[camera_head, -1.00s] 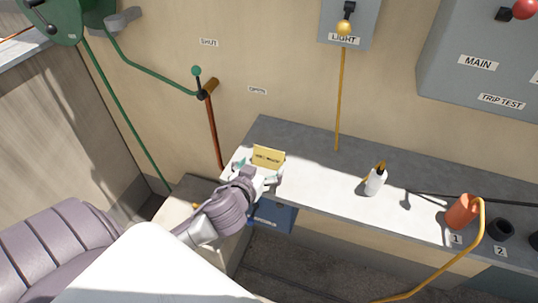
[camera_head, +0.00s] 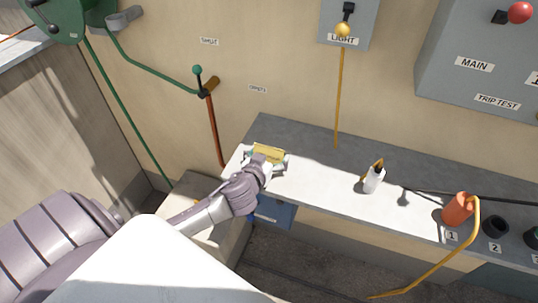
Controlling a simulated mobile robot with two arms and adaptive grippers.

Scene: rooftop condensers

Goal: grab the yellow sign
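The small yellow sign (camera_head: 268,153) stands on the left end of the narrow shelf (camera_head: 320,188). My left gripper (camera_head: 266,160) is right at the sign, with its fingers spread to either side of it. The gripper covers the lower part of the sign, so its lettering is mostly hidden. The fingers look open around the sign; I cannot tell if they touch it. My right gripper is not in view.
A white bottle (camera_head: 373,180) stands mid-shelf. An orange cylinder (camera_head: 458,209) and black sockets (camera_head: 495,227) are at the right, with a yellow hose (camera_head: 440,262) hanging in front. A grey LIGHT box (camera_head: 349,22) and a brown pipe (camera_head: 215,130) are on the wall.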

